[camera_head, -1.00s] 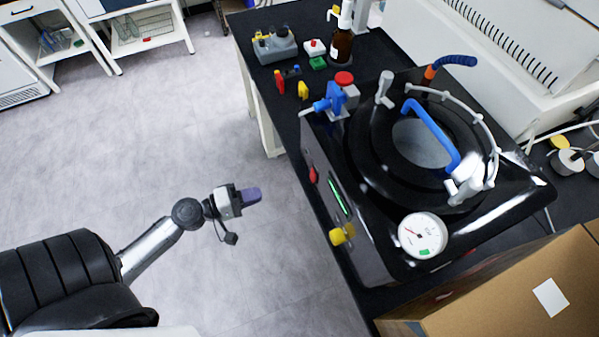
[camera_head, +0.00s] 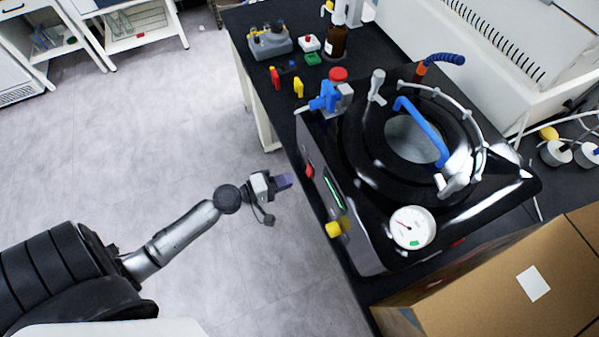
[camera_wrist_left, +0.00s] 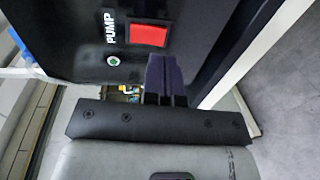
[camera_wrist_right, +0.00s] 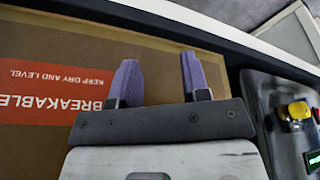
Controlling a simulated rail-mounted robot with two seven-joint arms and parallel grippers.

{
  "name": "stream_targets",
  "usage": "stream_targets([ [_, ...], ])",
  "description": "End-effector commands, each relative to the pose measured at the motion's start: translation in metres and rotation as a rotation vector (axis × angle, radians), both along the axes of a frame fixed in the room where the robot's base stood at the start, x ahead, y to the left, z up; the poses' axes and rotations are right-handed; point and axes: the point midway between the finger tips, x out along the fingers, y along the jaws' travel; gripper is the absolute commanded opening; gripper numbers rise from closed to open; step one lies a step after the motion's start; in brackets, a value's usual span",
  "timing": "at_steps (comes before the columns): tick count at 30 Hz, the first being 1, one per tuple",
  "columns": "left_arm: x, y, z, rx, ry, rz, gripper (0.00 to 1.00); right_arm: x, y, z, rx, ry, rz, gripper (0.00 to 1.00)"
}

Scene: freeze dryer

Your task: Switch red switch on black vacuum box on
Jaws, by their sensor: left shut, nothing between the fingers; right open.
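The black vacuum box (camera_head: 365,240) stands on the dark bench, with a round lid, a blue handle and a dial gauge on top. Its red switch (camera_head: 309,171) is on the front face, left of a green display. In the left wrist view the red switch (camera_wrist_left: 149,35) sits beside the word PUMP. My left gripper (camera_head: 286,181) is shut and empty, a short way in front of the switch. In the left wrist view its fingertips (camera_wrist_left: 164,62) show just below the switch; contact cannot be told. My right gripper (camera_wrist_right: 157,75) is open and empty, over a cardboard box.
The cardboard box (camera_head: 480,290) stands at the lower right, close to the vacuum box. A yellow knob (camera_head: 338,228) sticks out of the front face. A brown bottle (camera_head: 337,42) and small valves stand at the back. The floor left of the bench is clear.

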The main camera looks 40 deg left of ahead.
Motion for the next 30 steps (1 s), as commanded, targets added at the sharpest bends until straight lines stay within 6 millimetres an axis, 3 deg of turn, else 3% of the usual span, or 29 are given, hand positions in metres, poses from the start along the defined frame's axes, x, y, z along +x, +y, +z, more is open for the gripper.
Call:
stream_targets([
  [9,0.034,-0.014,-0.004,-0.001,-0.001,0.001,0.0,0.0,0.0,0.01,0.0,0.0,0.0,0.43],
  [25,0.041,-0.017,-0.006,0.0,0.0,0.0,0.0,0.0,-0.002,0.011,-0.008,0.0,0.006,0.43],
  [30,0.049,-0.028,-0.013,-0.011,-0.023,-0.019,0.0,0.0,-0.002,-0.007,-0.008,-0.001,0.006,0.43],
])
